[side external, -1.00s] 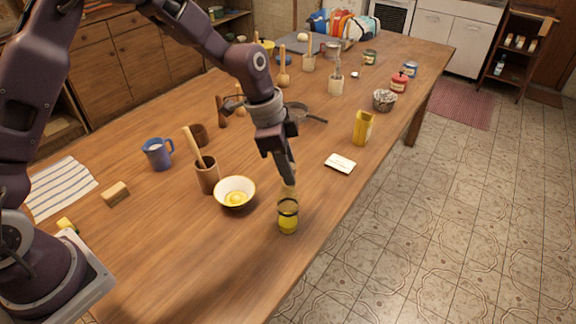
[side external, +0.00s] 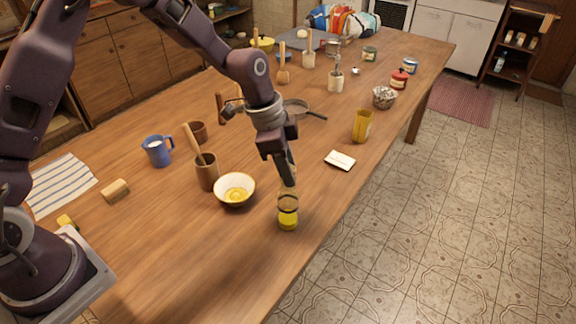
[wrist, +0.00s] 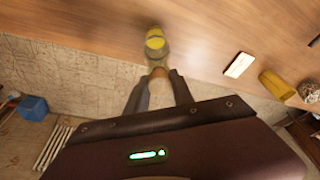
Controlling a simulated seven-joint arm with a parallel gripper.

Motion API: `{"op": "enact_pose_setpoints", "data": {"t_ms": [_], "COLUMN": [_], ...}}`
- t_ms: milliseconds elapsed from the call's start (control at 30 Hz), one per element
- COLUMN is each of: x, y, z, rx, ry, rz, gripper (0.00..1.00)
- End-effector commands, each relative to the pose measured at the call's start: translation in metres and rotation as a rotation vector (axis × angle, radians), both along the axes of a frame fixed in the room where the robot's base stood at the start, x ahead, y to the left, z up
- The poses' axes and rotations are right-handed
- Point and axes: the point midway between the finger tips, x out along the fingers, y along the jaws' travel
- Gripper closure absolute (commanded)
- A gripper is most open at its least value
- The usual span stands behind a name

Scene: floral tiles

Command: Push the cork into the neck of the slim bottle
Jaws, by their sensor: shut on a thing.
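A small clear bottle (side external: 288,221) with yellow in its lower part and a dark ring around it stands upright near the table's front edge. It also shows in the wrist view (wrist: 155,42), just beyond my fingertips. My gripper (side external: 288,183) points down right above the bottle. In the wrist view its fingers (wrist: 158,73) come together on a small pale tan piece, which looks like the cork. The fingers hide most of the cork, and I cannot tell whether it touches or sits inside the neck.
A white bowl with yellow contents (side external: 235,203) stands close left of the bottle. Behind it is a brown pot (side external: 207,178) with a wooden utensil. The table's front edge is close by.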

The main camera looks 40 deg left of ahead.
Motion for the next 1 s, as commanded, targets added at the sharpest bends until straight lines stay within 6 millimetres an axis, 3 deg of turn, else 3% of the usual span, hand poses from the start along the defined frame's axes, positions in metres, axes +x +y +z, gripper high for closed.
{"op": "enact_pose_setpoints", "data": {"t_ms": [300,1000], "x": [0.0,-0.0001], "y": [0.0,0.0], "z": [0.0096,0.0093], "rx": [0.0,0.0], "ry": [0.0,0.0], "rz": [0.0,0.0], "gripper": [1.0,1.0]}}
